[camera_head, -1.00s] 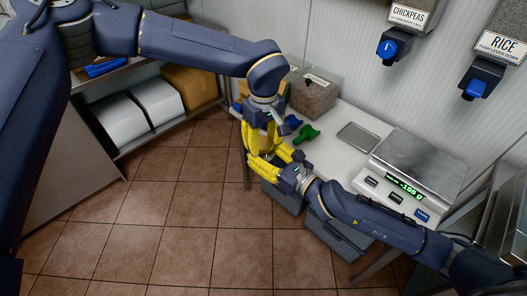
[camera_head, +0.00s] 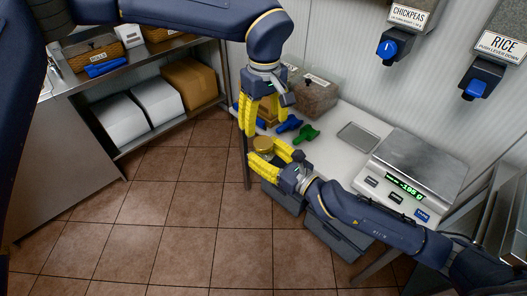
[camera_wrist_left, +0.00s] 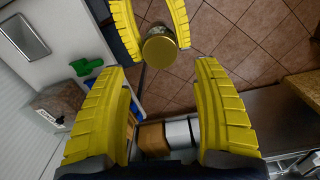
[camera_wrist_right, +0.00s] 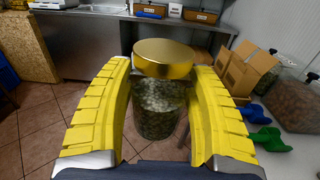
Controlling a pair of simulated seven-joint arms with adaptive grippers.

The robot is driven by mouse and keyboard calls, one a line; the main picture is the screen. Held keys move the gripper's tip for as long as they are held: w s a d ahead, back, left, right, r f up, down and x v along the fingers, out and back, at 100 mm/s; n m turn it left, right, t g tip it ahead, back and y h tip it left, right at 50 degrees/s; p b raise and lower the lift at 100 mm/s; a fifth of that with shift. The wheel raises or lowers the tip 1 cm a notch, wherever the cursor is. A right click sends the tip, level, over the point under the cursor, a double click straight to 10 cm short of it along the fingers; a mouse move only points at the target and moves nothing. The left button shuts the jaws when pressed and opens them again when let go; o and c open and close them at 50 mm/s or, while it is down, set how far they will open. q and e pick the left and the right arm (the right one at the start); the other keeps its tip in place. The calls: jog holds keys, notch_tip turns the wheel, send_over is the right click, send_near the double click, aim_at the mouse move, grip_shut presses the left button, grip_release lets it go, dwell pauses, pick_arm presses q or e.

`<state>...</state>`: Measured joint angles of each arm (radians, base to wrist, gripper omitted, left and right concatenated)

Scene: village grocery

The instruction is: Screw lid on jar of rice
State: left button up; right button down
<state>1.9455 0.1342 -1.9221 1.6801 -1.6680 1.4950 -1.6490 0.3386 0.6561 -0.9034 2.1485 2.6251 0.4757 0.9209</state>
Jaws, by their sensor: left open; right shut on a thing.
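A gold lid (camera_head: 263,144) sits on top of the glass jar of rice (camera_wrist_right: 157,112); how tightly it is on cannot be told. In the right wrist view the lid (camera_wrist_right: 165,58) covers the jar's mouth. My right gripper (camera_head: 255,152) is shut around the jar and holds it upright beside the table, above the floor. My left gripper (camera_head: 262,120) is open and empty, pointing down just above the lid. In the left wrist view the lid (camera_wrist_left: 160,50) shows beyond and between its spread fingers, apart from them.
The white table (camera_head: 335,155) carries a scale (camera_head: 420,165), a metal tray (camera_head: 358,138), green (camera_head: 307,134) and blue (camera_head: 289,124) scoops and a clear bin (camera_head: 315,95). Wall dispensers hang at upper right. A shelf with boxes (camera_head: 188,85) stands at left. The floor between is clear.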

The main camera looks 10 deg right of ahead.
pick_arm(q)
jog(key=shift+r, duration=2.05)
